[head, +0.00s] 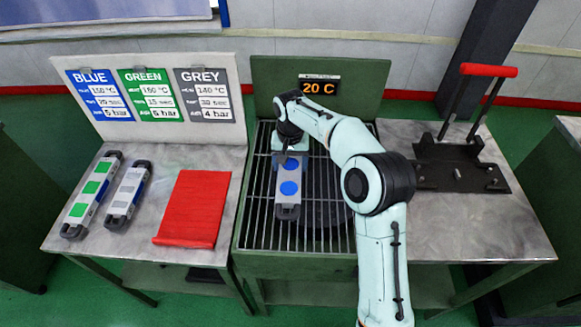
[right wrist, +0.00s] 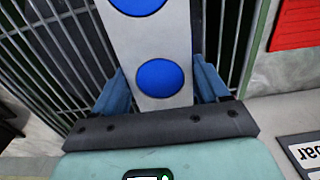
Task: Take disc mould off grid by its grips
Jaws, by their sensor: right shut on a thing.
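The disc mould (head: 289,201) is a long grey plate with blue round discs and a dark grip at its near end. It lies lengthwise over the grid (head: 258,218); I cannot tell whether it touches the bars. My right gripper (head: 290,154) is at its far end, which the gripper and wrist partly hide. In the right wrist view the blue fingers (right wrist: 161,92) are shut on the disc mould (right wrist: 162,50), one on each side. My left gripper is not in view.
A green-slotted mould (head: 92,195), a grey-slotted mould (head: 127,195) and a red mat (head: 195,207) lie on the left table. A dark hand press (head: 460,170) with a red handle stands on the right table. A sign (head: 320,88) reads 20 C.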

